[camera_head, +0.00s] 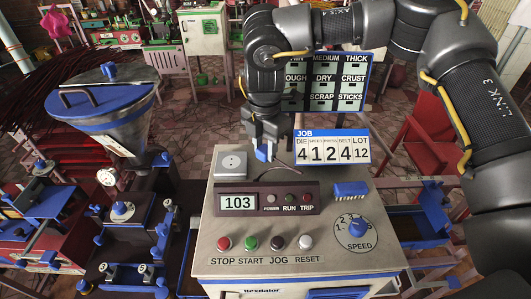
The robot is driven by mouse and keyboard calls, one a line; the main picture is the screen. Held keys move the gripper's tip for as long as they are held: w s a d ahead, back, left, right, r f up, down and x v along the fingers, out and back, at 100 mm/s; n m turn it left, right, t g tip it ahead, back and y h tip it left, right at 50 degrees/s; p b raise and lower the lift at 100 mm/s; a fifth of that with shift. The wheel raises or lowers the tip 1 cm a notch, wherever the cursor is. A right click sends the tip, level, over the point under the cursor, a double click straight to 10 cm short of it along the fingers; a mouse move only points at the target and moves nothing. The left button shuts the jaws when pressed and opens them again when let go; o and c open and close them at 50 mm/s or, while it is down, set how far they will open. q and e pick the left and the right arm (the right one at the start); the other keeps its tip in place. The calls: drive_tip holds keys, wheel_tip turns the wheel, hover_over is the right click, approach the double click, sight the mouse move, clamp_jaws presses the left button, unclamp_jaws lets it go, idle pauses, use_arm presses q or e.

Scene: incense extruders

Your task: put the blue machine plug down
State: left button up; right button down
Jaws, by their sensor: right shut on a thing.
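My right gripper (264,143) reaches down from above, over the back edge of the control box (318,262). It is shut on the small blue machine plug (263,153), of which only a small part shows below the fingers. The plug is just right of a pale square plate with a round centre (232,164) on the box top. I cannot tell whether the plug touches the box top. My left gripper is not in view.
A JOB number display (333,148) stands close right of the gripper, with a label board (325,82) behind. A display panel (266,201), a blue block (350,188) and a speed knob (360,226) occupy the box top. A blue-lidded hopper (102,105) stands left.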

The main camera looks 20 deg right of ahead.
sight(266, 147)
drive_tip(key=shift+w+d+f+p, duration=0.2)
drive_tip(key=shift+w+f+p, duration=0.1)
drive_tip(key=shift+f+p, duration=0.15)
wheel_tip(266, 147, down, 2)
drive_tip(key=shift+f+p, duration=0.1)
drive_tip(key=shift+p, duration=0.8)
drive_tip(key=shift+f, duration=0.4)
drive_tip(key=shift+f+b, duration=0.5)
drive_tip(key=shift+f, duration=0.15)
drive_tip(key=c, duration=1)
unclamp_jaws()
drive_tip(key=shift+r, duration=0.1)
drive_tip(key=shift+c, duration=0.2)
